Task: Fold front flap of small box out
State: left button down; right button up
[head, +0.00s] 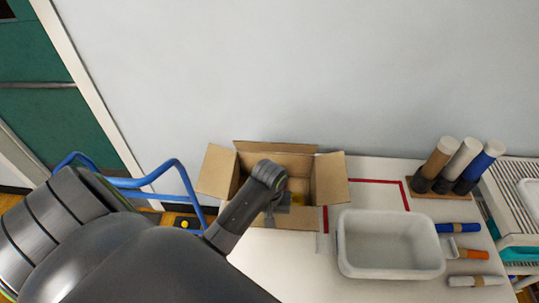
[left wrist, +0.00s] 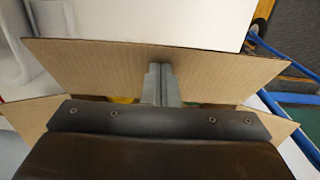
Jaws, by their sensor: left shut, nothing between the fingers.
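The small cardboard box (head: 306,165) stands on the white table against the wall. Its left flap (head: 217,170), right flap (head: 331,179) and back flap (head: 270,146) are spread outward. My left gripper (head: 282,208) is over the front side of the box, its fingers shut and empty. In the left wrist view the shut fingers (left wrist: 160,72) lie in front of a wide cardboard panel, seemingly the front flap (left wrist: 225,68); I cannot tell if they touch it. My arm hides part of the front side in the head view. My right gripper is not in view.
Something yellow (left wrist: 123,99) shows inside the box. Red tape (head: 380,182) marks the table. A blue rail (head: 150,180) stands left.

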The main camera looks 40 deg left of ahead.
pick_arm(q)
jog(key=shift+s, duration=0.1)
jog(key=shift+s+d+f, duration=0.3)
jog(key=shift+s+d, duration=0.1)
jog(key=shift+s, duration=0.2)
